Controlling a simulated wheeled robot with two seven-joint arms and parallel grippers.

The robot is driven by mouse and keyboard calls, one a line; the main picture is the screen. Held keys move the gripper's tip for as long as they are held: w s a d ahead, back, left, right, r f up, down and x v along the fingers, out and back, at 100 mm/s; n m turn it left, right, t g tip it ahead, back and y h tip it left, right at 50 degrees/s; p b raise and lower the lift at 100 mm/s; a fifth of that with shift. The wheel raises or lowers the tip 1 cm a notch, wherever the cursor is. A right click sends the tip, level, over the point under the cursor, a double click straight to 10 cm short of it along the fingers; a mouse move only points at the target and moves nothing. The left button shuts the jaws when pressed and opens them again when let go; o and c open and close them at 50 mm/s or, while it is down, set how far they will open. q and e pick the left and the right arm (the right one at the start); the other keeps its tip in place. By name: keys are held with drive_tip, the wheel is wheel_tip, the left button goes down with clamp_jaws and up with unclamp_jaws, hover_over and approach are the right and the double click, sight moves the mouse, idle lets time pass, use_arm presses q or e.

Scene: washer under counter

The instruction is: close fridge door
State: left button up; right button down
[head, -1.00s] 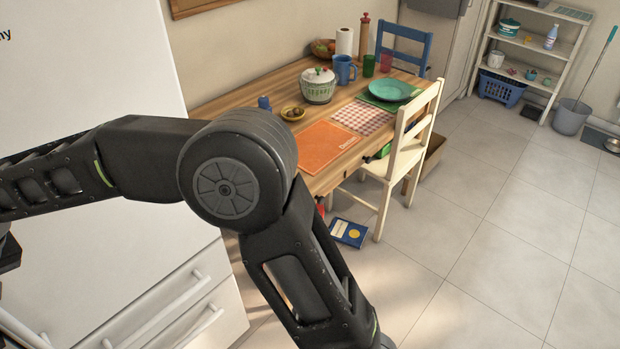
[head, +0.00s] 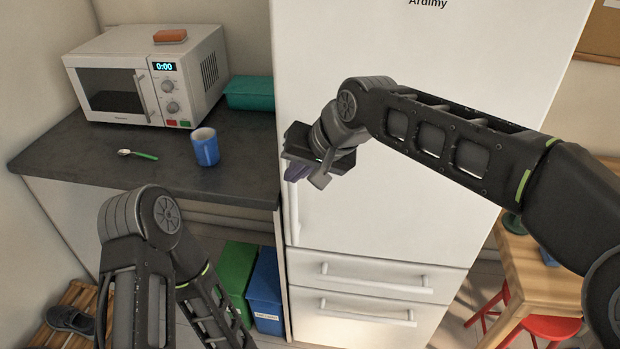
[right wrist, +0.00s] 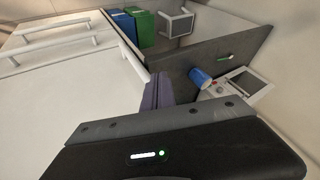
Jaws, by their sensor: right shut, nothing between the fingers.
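The white fridge (head: 420,60) stands at the centre of the head view, and its front fills the left of the right wrist view (right wrist: 60,85). Its upper door (head: 400,215) looks flush with the drawers below, with no visible gap. The door's upright handle (head: 294,212) is at its left edge; it also shows in the wrist view (right wrist: 128,58). My right gripper (head: 298,172) is shut and empty, in front of the door's left edge near the handle's top. Whether it touches is unclear. My left arm shows at lower left, but its gripper does not.
Two drawers with bar handles (head: 375,279) are below the door. A dark counter (head: 100,165) at left carries a microwave (head: 150,75), a blue mug (head: 205,147) and a spoon (head: 137,154). Green (head: 237,268) and blue (head: 265,290) bins stand below. A wooden table (head: 520,275) is at right.

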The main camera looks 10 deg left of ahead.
drive_tip(key=s+r, duration=0.1)
drive_tip(key=r, duration=0.1)
drive_tip(key=s+r, duration=0.2)
drive_tip(key=shift+s+a, duration=0.15)
drive_tip(key=shift+r, duration=0.1)
drive_tip(key=w+a+f+n+t+y, duration=0.1)
drive_tip(key=w+a+f+n+y, duration=0.15)
drive_tip(key=f, duration=0.95)
drive_tip(key=s+d+f+m+h, duration=0.1)
drive_tip(key=d+f, duration=0.2)
drive_tip(key=f, duration=0.7)
drive_tip(key=s+d+f+h, duration=0.1)
drive_tip(key=d+f, duration=0.3)
drive_tip(key=f, duration=0.5)
drive_tip(key=s+d+f+m+g, duration=0.1)
drive_tip(key=s+d+f, duration=0.3)
drive_tip(key=s+f, duration=0.3)
drive_tip(key=s+d+f+m+g+h, duration=0.1)
drive_tip(key=s+d+f+m+g, duration=0.1)
drive_tip(key=s+d+f, duration=0.3)
drive_tip(key=s+d+f+m+g+h, duration=0.1)
drive_tip(key=s+d+f+m, duration=0.1)
drive_tip(key=s+d+f, duration=0.3)
drive_tip(key=s+f, duration=0.4)
drive_tip(key=s, duration=0.2)
drive_tip(key=shift+s+f+g, duration=0.15)
drive_tip(key=shift+g, duration=0.25)
